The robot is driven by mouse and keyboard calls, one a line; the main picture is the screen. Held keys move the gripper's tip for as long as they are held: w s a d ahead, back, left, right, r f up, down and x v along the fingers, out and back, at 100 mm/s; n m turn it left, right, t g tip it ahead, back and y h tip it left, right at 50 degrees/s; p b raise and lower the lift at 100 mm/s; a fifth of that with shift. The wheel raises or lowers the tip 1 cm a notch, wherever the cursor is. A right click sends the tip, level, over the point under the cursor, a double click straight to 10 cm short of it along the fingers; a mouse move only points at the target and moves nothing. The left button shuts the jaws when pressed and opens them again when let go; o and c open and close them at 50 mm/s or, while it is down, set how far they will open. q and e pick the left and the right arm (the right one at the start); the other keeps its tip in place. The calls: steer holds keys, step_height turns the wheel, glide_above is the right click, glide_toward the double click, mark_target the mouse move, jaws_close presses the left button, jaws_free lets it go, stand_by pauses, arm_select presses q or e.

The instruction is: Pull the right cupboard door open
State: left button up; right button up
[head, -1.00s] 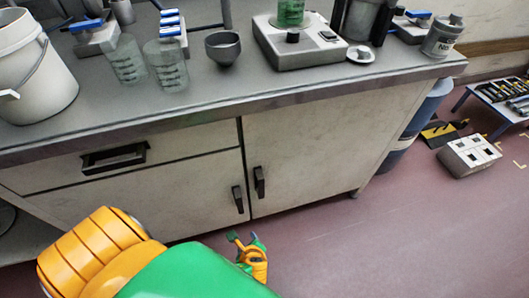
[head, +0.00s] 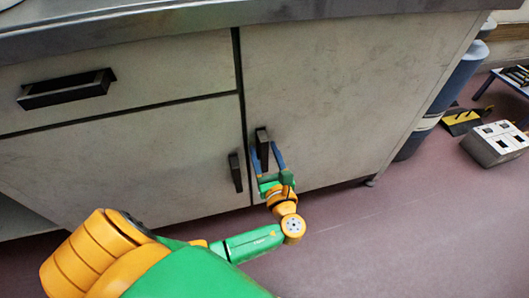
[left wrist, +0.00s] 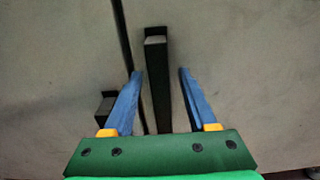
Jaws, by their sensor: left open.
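The right cupboard door (head: 350,90) is a pale grey panel, shut flush with the cabinet front. Its black upright handle (head: 262,146) sits near its left edge. My left gripper (head: 266,151) is open at this handle, with its blue fingers pointing toward the door. In the left wrist view the handle (left wrist: 157,80) stands between the two spread fingers of the gripper (left wrist: 160,75), with a gap on each side. The fingers do not grip it. My right gripper is not in view.
The left cupboard door (head: 130,165) has its own black handle (head: 235,172) close to the left of my gripper. A drawer with a black pull (head: 66,89) is above it. The worktop edge (head: 200,20) overhangs. Reddish floor (head: 400,230) is clear at the front right.

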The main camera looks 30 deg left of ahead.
arm_select(q)
jaws_close()
stand_by(1.4)
